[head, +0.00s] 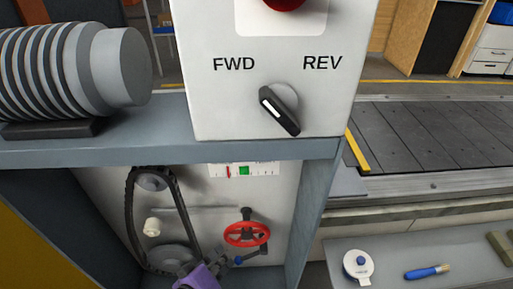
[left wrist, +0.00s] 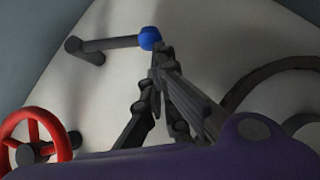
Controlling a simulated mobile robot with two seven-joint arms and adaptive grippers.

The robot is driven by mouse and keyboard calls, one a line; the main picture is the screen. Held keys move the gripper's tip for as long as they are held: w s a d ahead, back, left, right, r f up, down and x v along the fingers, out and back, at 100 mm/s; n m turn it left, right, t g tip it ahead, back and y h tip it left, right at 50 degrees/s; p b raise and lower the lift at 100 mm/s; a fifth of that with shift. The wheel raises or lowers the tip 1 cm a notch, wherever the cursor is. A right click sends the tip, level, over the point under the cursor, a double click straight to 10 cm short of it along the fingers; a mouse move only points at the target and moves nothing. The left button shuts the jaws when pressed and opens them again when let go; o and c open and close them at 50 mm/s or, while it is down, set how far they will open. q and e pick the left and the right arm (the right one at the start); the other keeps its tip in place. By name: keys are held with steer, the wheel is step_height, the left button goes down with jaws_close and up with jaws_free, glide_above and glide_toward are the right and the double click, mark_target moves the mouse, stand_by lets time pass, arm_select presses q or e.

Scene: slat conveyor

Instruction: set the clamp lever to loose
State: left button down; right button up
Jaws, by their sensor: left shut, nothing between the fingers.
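The clamp lever (head: 254,257) is a dark rod with a blue ball at its end, low in the machine bay under the red handwheel. In the left wrist view the lever (left wrist: 112,43) runs from a dark pivot at the left to the blue ball (left wrist: 150,38). My left gripper (head: 226,264), with its purple body, is low in the bay to the left of the ball. In the left wrist view its dark fingertips (left wrist: 156,75) are closed together just below the ball, with nothing between them. I cannot tell whether they touch it. No lever marking is readable. My right gripper is not visible.
The red handwheel (head: 246,234) is close above the lever. A black belt (head: 131,215) on pulleys stands to the left. The bay's right wall and the shelf (head: 180,150) above bound the space. A tape roll (head: 358,266) and blue brush (head: 428,272) lie on the right ledge.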

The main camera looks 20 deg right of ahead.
arm_select(q)
steer(key=f, duration=0.1)
steer(key=d+f+b, duration=0.1)
steer(key=f, duration=0.1)
steer(key=d+f+b, duration=0.1)
steer(key=shift+s+f, duration=0.35)
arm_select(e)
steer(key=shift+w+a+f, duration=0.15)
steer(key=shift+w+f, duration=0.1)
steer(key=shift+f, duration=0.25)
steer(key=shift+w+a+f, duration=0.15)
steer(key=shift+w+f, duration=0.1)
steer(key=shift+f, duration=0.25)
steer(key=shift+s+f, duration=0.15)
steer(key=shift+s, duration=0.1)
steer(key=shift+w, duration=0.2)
arm_select(q)
steer(key=shift+s+a+r, duration=0.1)
steer(key=shift+a, duration=0.05)
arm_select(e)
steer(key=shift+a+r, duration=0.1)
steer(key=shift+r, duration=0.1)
